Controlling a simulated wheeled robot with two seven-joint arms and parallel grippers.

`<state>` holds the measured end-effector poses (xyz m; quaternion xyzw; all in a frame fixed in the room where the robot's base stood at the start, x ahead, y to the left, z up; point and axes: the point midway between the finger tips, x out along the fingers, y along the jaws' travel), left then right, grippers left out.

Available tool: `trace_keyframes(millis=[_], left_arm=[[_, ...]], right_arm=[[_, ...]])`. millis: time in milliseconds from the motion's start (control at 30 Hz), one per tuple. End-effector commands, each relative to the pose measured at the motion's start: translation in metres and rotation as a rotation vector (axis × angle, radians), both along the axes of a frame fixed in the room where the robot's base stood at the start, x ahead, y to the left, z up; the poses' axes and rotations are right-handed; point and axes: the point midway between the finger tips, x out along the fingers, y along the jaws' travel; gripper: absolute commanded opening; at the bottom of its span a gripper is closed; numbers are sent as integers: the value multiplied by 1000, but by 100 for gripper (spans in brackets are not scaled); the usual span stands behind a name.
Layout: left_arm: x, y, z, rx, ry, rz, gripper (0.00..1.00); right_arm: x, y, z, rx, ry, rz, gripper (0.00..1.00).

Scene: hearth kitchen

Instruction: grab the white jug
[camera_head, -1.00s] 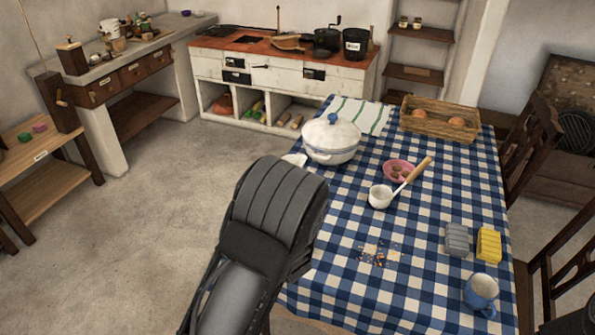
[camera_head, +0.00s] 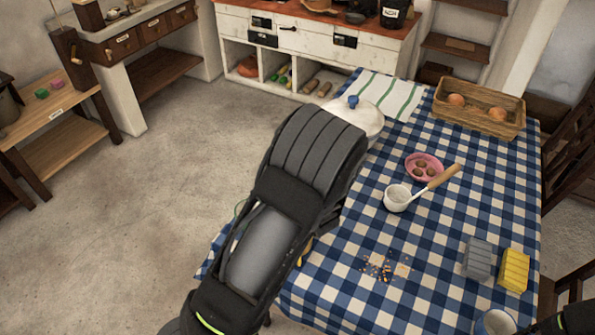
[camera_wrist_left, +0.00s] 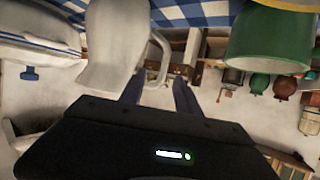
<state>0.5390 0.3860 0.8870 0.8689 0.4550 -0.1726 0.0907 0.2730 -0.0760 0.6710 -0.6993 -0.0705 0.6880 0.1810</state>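The white jug (camera_wrist_left: 113,45) shows in the left wrist view, which sees the scene upside down. Its looped handle (camera_wrist_left: 163,62) is on its right side there. My left gripper (camera_wrist_left: 158,88) is open, and its two fingers point at the handle. The handle lies between or just beyond the fingertips; I cannot tell if they touch. In the head view my left arm hides the jug and the left gripper. My right gripper is out of view; only a dark piece of my right arm shows at the lower right corner.
A white pot (camera_head: 361,115) stands beside the jug; it also shows in the left wrist view (camera_wrist_left: 38,38). A green vessel (camera_wrist_left: 268,42) stands on the jug's other side. The checked table (camera_head: 345,280) also holds a ladle (camera_head: 398,198), a pink bowl (camera_head: 412,172) and a basket (camera_head: 480,118).

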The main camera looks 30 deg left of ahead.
Motion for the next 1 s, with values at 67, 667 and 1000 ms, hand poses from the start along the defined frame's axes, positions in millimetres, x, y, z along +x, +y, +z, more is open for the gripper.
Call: trace_keyframes(millis=[67, 667, 1000], left_arm=[[1, 3, -1, 0, 0, 1, 39], [15, 23, -10, 0, 0, 1, 39], [35, 59, -25, 1, 1, 1, 39]], right_arm=[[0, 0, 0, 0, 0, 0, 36], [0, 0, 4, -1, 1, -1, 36], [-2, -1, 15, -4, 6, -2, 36]])
